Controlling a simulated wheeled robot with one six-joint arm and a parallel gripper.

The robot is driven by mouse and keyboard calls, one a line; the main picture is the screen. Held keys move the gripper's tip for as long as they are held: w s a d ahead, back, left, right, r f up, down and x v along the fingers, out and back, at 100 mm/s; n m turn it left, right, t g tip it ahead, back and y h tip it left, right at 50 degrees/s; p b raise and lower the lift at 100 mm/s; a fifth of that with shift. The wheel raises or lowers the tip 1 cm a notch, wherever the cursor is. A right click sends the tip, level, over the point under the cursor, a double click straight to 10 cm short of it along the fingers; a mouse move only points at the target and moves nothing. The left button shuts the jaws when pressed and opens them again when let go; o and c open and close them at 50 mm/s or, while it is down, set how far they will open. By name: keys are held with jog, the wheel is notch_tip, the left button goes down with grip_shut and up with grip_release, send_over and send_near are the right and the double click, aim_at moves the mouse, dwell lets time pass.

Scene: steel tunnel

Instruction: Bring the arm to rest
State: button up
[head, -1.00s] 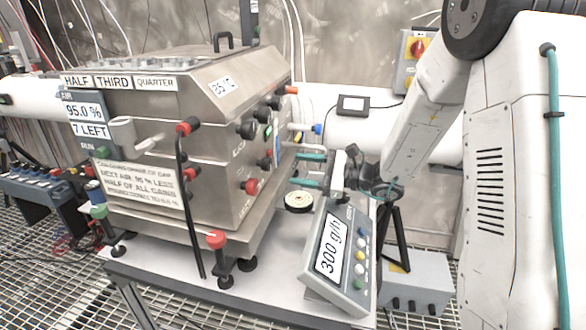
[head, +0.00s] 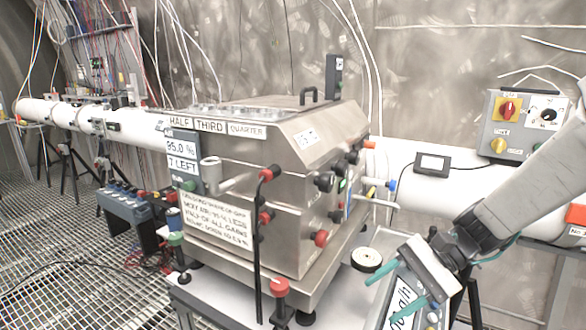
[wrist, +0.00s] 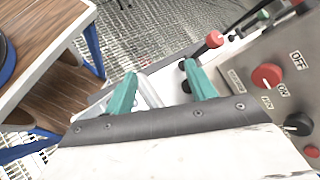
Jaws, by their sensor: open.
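My gripper (head: 399,285) is at the lower right in the head view, in front of the tilted grey display unit (head: 434,312) and partly hiding it. In the wrist view my gripper (wrist: 160,90) shows two teal fingers spread apart with nothing between them. The fingers point toward the table edge and the grated floor. My grey and white forearm comes in from the right in the head view.
A steel box machine (head: 260,190) with knobs and labels stands on a white table (head: 215,303). A round dial (head: 366,259) lies near my gripper. A wooden-topped table (wrist: 35,50) is at left in the wrist view.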

jog(key=s+d+r+n+t+h, duration=0.1)
jog(key=s+d+r+n+h, duration=0.3)
jog(key=s, duration=0.4)
jog(key=s+d+r+n+t+h, duration=0.2)
jog(key=s+d+r+n+h, duration=0.2)
jog(key=s+h, duration=0.3)
jog(key=shift+s+d+t, duration=0.3)
jog(key=shift+s+d, duration=0.05)
jog(key=shift+d, duration=0.05)
jog(key=shift+r, duration=0.1)
dwell(6.0)
